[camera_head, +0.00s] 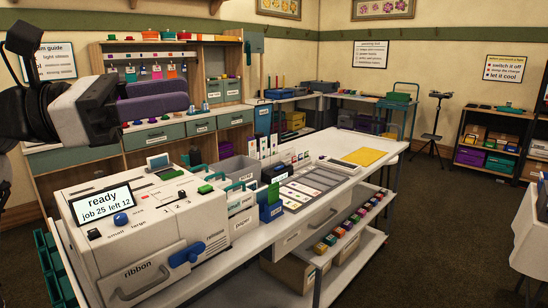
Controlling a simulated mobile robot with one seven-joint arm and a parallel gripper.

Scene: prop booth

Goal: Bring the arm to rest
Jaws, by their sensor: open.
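My arm comes in at the upper left of the head view, with a dark joint and a pale end. My gripper (106,118) is at the end of this pale part, in the air above and behind the cream machine (140,225). Its jaws are open, and I see nothing held in them. The fingers are small and partly dark against the green drawers, so their gap is hard to make out.
The cream machine has a screen (101,205) reading "ready, job 25 left 12" and a blue handle (187,254). It stands on a long white table (345,190) with bins, cards and a yellow sheet (365,157). Carpeted floor (440,225) is open at right.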

